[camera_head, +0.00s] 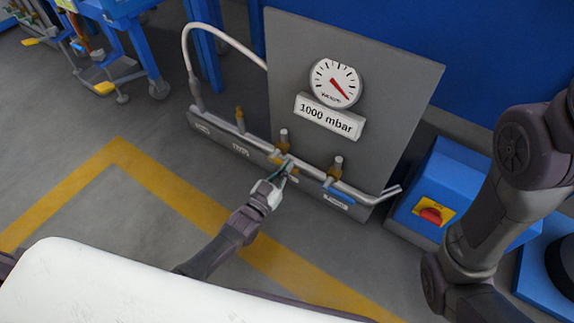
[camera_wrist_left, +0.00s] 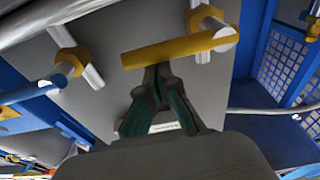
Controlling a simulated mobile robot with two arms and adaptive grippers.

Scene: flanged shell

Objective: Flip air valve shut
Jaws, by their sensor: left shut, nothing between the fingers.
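A pipe manifold (camera_head: 233,137) with brass valves runs along the foot of a grey panel. The middle valve has a yellow lever (camera_head: 279,157), and the right one a blue lever (camera_head: 340,194). The small labels are too blurred to tell which valve is air. My left gripper (camera_head: 286,168) is at the middle valve. In the left wrist view, the yellow lever (camera_wrist_left: 180,47) lies crosswise just beyond the tips of my left gripper (camera_wrist_left: 158,72). The fingers are shut and empty; whether they touch the lever is unclear. My right gripper is out of view.
A gauge (camera_head: 336,83) above a "1000 mbar" sign (camera_head: 329,117) is on the grey panel (camera_head: 400,75). A blue box with a red switch (camera_head: 431,215) stands at right, near my right arm. A blue cart (camera_head: 130,30) is at back left. The floor at left is clear.

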